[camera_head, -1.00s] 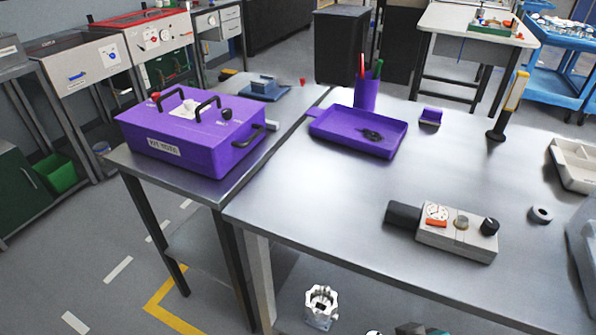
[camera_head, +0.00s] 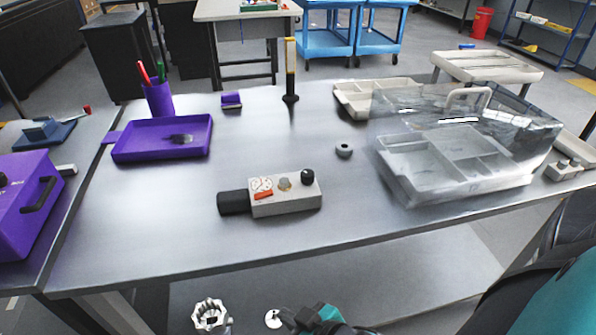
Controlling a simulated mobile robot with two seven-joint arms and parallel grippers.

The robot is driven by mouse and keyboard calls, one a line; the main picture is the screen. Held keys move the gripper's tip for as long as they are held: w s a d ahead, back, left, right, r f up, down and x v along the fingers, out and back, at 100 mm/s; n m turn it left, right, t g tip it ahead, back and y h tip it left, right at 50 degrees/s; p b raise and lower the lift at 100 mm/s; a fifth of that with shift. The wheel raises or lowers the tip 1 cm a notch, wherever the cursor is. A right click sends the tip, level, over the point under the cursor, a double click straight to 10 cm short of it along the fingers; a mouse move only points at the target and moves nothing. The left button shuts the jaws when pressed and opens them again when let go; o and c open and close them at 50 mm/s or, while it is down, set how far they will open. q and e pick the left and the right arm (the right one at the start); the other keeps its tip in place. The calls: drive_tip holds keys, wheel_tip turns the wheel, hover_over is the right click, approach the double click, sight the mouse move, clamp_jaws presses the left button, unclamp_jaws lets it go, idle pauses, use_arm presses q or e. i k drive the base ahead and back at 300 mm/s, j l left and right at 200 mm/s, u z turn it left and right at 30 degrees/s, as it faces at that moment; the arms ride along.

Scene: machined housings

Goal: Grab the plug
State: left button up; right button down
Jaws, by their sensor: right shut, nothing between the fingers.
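I cannot tell for certain which thing is the plug. A small dark item (camera_head: 181,139) lies in the purple tray (camera_head: 130,154); its shape is blurred. A short grey ring-like piece (camera_head: 344,150) stands on the table, right of the tray. A grey gauge box (camera_head: 287,202) with a dial, knobs and a black cylinder (camera_head: 233,203) on its left end lies near the table's middle. My right gripper (camera_head: 314,319) shows partly at the bottom edge, below the table's front edge; it is shut, with nothing seen in it. My left gripper is out of view.
A transparent cover (camera_head: 540,125) stands over a light divided tray at right. A purple pen cup (camera_head: 158,100), a small purple block (camera_head: 231,100) and an upright yellow-topped tool (camera_head: 290,70) stand behind. A metal housing (camera_head: 210,316) shows at the bottom. The front left tabletop is clear.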

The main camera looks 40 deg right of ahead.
sight(284, 183)
drive_tip(key=z, duration=1)
